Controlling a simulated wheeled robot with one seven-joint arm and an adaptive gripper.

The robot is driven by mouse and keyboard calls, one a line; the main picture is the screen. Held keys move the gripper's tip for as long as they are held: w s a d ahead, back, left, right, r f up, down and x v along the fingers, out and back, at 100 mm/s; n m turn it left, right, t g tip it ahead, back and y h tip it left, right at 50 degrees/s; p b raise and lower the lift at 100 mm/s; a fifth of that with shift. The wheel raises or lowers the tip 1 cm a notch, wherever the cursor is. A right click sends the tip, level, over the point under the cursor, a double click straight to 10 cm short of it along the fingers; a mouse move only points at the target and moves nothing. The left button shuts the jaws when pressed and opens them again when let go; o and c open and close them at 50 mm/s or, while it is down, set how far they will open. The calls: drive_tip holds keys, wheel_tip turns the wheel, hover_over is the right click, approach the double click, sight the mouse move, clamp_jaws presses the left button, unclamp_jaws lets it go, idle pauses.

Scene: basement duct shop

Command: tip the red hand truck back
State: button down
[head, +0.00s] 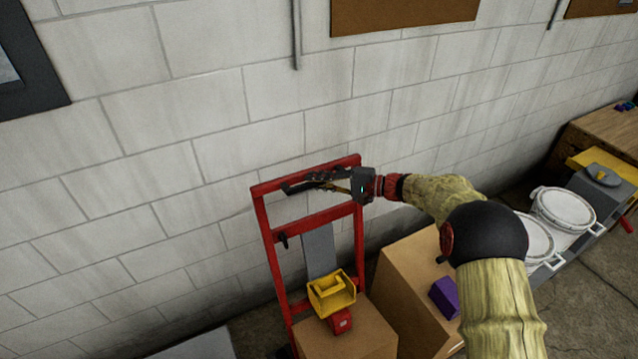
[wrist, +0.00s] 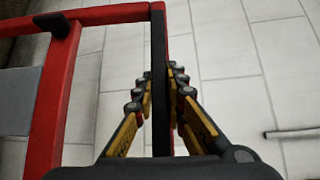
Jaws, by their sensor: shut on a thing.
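The red hand truck (head: 271,258) stands in front of the block wall in the head view, looking close to upright, with its tall red frame and cross bars. My gripper (head: 314,181) reaches it from the right, at its top bar. In the wrist view, my gripper's fingers (wrist: 160,80) lie on both sides of a black and red bar (wrist: 159,35) of the truck and are shut on it. The red side rail (wrist: 52,100) shows at left there. The truck's foot and wheels are hidden or out of view.
A cardboard box (head: 350,338) with a yellow item (head: 332,293) and a red item (head: 340,321) on top is at the truck's front. Another cardboard box (head: 408,287) with a purple block (head: 446,297) stands to its right. White lidded buckets (head: 563,208) are farther right. The wall is close behind.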

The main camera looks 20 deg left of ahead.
drive_tip(key=c, duration=1.9)
unclamp_jaws()
drive_tip(key=shift+w+a+r, duration=0.1)
drive_tip(key=shift+a+r, duration=0.05)
drive_tip(key=shift+r, duration=0.05)
drive_tip(key=shift+o, duration=0.5)
drive_tip(key=shift+a+f, duration=0.1)
drive_tip(key=shift+a, duration=0.05)
drive_tip(key=w+d+r, duration=0.1)
drive_tip(key=d+r, duration=0.1)
drive_tip(key=d, duration=1)
